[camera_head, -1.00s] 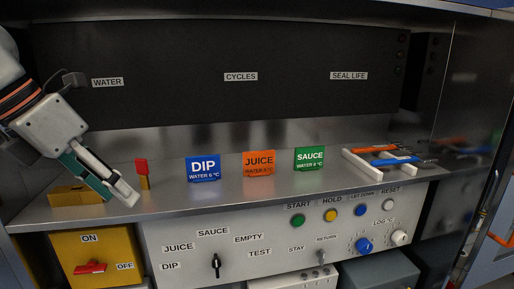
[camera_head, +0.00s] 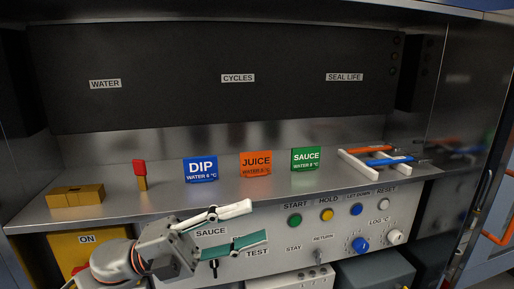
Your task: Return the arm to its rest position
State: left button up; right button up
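My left gripper (camera_head: 247,226) is in front of the control panel at the lower left middle of the head view. Its two fingers, one pale and one green, are spread apart with nothing between them. Its arm comes in from the lower left and covers part of the yellow switch box and some panel labels. My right gripper is not in view.
The steel shelf (camera_head: 120,206) holds a yellow block (camera_head: 76,196), a red-topped yellow post (camera_head: 140,174), blue DIP (camera_head: 200,169), orange JUICE (camera_head: 256,164) and green SAUCE (camera_head: 305,160) cards, and a white rack (camera_head: 357,165) with orange- and blue-handled tools. The control panel (camera_head: 335,218) has several buttons and knobs.

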pick_arm(q)
jog(key=w+a+f+n+t+y, duration=0.35)
jog(key=f+n+t, duration=0.25)
jog(key=f+n, duration=0.2)
jog(key=w+a+f+n+t+y, duration=0.2)
jog(key=a+f+n+t+y, duration=0.25)
jog(key=f+n, duration=0.35)
jog(key=w+a+f+n+t+y, duration=0.3)
jog(key=f+n+t+y, duration=0.1)
jog(key=f+n+t, duration=0.35)
jog(key=s+a+f+n+g+y, duration=0.2)
jog(key=s+f, duration=0.4)
jog(key=f, duration=0.3)
jog(key=s+a+f+n+g+y, duration=0.3)
jog(key=s+f, duration=0.3)
jog(key=f, duration=0.4)
jog(key=s+a+f+n+g+y, duration=0.2)
jog(key=s+f, duration=0.4)
jog(key=f, duration=0.4)
jog(key=shift+s+a+f+n+g+y, duration=0.2)
jog(key=shift+a+n+g+y, duration=0.25)
jog(key=shift+n, duration=0.4)
jog(key=shift+d+r, duration=0.1)
